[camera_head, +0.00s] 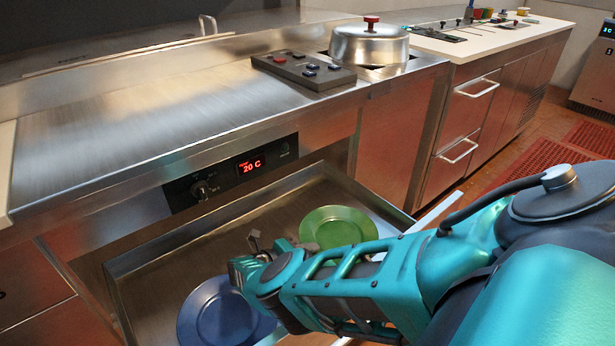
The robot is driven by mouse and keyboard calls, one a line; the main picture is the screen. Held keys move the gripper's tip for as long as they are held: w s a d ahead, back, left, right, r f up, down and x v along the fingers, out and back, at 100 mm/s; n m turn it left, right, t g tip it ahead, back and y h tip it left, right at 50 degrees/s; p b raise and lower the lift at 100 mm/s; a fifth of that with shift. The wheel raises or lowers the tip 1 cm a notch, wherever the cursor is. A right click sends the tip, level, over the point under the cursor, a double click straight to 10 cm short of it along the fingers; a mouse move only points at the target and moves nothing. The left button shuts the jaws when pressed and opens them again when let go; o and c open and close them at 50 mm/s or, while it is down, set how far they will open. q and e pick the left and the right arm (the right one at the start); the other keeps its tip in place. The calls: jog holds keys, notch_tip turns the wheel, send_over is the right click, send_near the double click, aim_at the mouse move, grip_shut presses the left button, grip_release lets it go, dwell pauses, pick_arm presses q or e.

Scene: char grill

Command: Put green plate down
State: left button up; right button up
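The green plate (338,225) is in the open steel drawer (150,262), toward its right side. It looks flat, and its lower edge is partly covered by my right arm. My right gripper (254,242) is over the drawer, just left of the green plate. Its fingers are small and partly hidden by the wrist, so I cannot tell whether they are open, shut or touching the plate's rim. My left gripper is not in view.
A blue plate (215,312) lies in the drawer at the front, partly behind my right arm. A control panel reading 20 C (232,172) is above the drawer. The steel counter (150,110) holds a button box (303,70) and a lidded pot (369,45).

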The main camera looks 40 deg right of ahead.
jog(key=shift+r, duration=0.15)
jog(key=shift+a+r, duration=0.15)
jog(key=shift+a, duration=0.2)
jog(key=p+v, duration=0.1)
jog(key=v, duration=1)
jog(key=shift+w+a+p, duration=0.1)
jog(key=shift+p, duration=0.3)
